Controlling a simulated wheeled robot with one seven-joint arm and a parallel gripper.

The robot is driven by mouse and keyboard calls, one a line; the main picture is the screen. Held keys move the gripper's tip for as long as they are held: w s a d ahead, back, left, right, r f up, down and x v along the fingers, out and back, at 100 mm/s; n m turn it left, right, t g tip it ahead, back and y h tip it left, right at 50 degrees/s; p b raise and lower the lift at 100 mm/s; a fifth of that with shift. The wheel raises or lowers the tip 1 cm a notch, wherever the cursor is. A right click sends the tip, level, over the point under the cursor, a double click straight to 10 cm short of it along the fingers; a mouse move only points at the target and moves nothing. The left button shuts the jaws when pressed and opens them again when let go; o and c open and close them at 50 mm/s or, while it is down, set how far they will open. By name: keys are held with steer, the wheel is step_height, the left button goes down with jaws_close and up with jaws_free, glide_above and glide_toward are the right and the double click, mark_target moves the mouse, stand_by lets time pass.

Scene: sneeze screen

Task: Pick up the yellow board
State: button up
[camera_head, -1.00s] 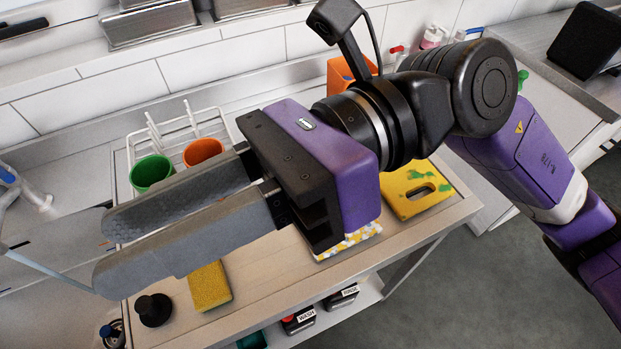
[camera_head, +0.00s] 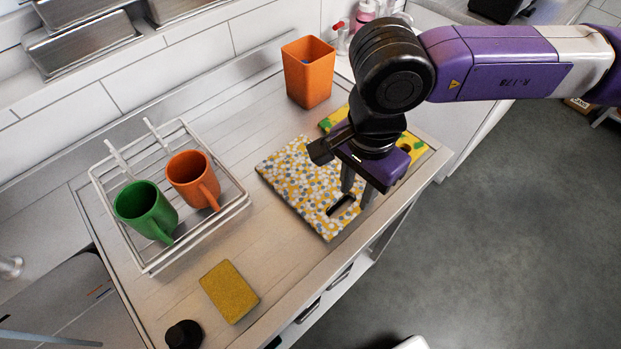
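The yellow board (camera_head: 412,148) with green patches lies on the counter at the right, mostly behind my arm and gripper. Its left corner and right end show. A speckled board (camera_head: 298,178) in yellow, white and grey lies in front of it and has a dark handle slot near its front right corner. My gripper (camera_head: 356,200) points down over the right part of the speckled board, beside the slot. Its two fingers are apart, with nothing visible between them. I cannot tell whether the fingertips touch the board.
A wire rack (camera_head: 150,268) holds a green mug (camera_head: 143,208) and an orange mug (camera_head: 190,175). An orange container (camera_head: 308,75) stands behind the boards. A yellow sponge (camera_head: 229,291) and a black knob-like object (camera_head: 184,334) lie near the front edge. The counter between rack and boards is clear.

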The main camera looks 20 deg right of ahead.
mark_target(350, 213)
steer(key=shift+a+f+p, duration=0.1)
steer(key=shift+f+p, duration=0.85)
steer(key=shift+f, duration=2.65)
steer(key=shift+c, duration=0.2)
jaws_close()
